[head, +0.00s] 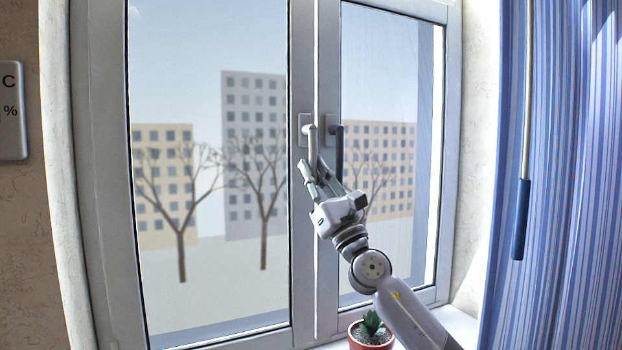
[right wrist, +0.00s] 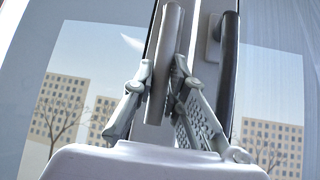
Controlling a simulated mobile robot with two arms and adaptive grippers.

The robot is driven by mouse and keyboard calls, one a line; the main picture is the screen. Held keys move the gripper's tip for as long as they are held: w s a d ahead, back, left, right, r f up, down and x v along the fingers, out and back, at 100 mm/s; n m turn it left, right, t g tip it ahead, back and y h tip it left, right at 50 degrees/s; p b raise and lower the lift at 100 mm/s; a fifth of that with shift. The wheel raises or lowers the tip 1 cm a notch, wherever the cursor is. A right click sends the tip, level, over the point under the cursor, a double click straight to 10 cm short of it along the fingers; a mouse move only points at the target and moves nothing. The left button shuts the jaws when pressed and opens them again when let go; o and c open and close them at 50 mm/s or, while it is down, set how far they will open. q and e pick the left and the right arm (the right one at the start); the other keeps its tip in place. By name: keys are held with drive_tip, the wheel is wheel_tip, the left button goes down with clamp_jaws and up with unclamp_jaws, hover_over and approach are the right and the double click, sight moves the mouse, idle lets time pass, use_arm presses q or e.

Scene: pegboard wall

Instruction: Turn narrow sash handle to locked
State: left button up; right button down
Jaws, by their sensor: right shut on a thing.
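A light grey lever handle (head: 312,145) hangs straight down from its plate on the inner edge of the wide left sash (head: 303,250). A dark handle (head: 339,150) hangs down beside it on the narrow right sash (head: 329,265). My right gripper (head: 314,170) reaches up from the lower right and is shut on the lower part of the light grey handle. The right wrist view shows this handle (right wrist: 167,55) between the two fingers (right wrist: 161,88). The dark handle (right wrist: 228,80) stands just right of the right finger, outside the grip. My left gripper is not in view.
A potted succulent (head: 371,334) stands on the sill below my right arm. A blue striped curtain (head: 560,180) and a hanging rod with a dark blue grip (head: 521,218) are at the right. A wall panel (head: 11,110) is at the far left.

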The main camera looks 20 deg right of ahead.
idle(0.3)
drive_tip(key=c, duration=1.6)
unclamp_jaws()
drive_tip(key=shift+f, duration=0.1)
drive_tip(key=shift+s+d+f, duration=0.1)
drive_tip(key=shift+s+f, duration=0.1)
drive_tip(key=shift+f, duration=0.05)
drive_tip(key=v, duration=1.1)
drive_tip(key=shift+s, duration=0.15)
drive_tip(key=shift+f, duration=0.1)
